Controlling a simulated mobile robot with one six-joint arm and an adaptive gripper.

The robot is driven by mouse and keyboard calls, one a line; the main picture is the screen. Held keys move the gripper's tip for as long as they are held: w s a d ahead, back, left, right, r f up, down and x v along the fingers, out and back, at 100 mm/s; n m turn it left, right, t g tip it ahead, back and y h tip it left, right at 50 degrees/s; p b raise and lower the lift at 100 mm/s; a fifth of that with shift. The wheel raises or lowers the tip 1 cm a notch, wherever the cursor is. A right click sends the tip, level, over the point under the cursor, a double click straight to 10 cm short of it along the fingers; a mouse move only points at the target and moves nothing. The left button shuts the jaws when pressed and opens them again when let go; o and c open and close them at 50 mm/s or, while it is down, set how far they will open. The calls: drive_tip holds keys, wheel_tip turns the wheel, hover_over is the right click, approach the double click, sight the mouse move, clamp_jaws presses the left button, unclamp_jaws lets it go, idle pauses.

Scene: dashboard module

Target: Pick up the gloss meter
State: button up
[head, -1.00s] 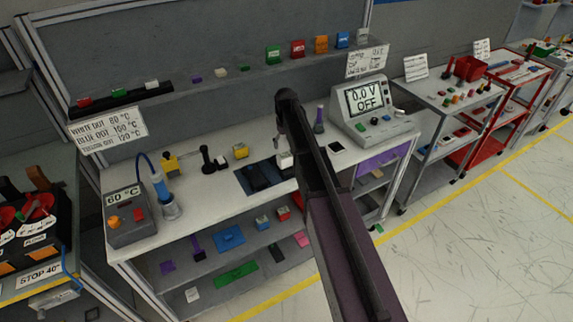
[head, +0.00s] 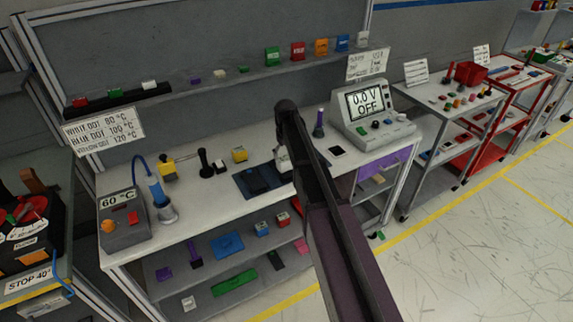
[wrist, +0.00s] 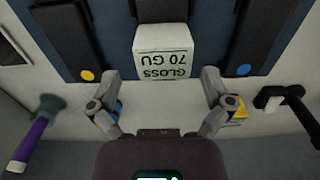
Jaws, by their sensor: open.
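The gloss meter (wrist: 162,58) is a white block with a dark upper part, lettered "GLOSS 70 GU", which reads upside down in the wrist view. It is at the blue mat (wrist: 196,50). My gripper (wrist: 160,82) is open, with one finger to either side of the meter's lettered face and nothing visibly between the tips. I cannot tell whether either finger touches it. In the head view a white piece of the meter (head: 283,160) shows beside my arm, which hides the rest and my fingers.
Black bars with yellow (wrist: 87,75) and blue (wrist: 243,70) dots flank the meter. A purple-handled tool (wrist: 36,132) and a black-handled one (wrist: 288,100) stand nearby. The voltage unit (head: 372,112) is at the bench's right, the 60 °C station (head: 124,218) at its left.

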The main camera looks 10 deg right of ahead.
sight(284, 158)
drive_tip(key=shift+f, duration=0.1)
drive_tip(key=shift+w+a+f+b, duration=0.1)
drive_tip(key=shift+f+b, duration=1.2)
drive_tip(key=shift+w+a+f+b, duration=0.1)
drive_tip(key=shift+f+b, duration=1.15)
drive_tip(key=shift+b, duration=0.05)
drive_tip(key=shift+s, duration=0.1)
drive_tip(key=c, duration=1.1)
drive_tip(key=shift+r, duration=0.15)
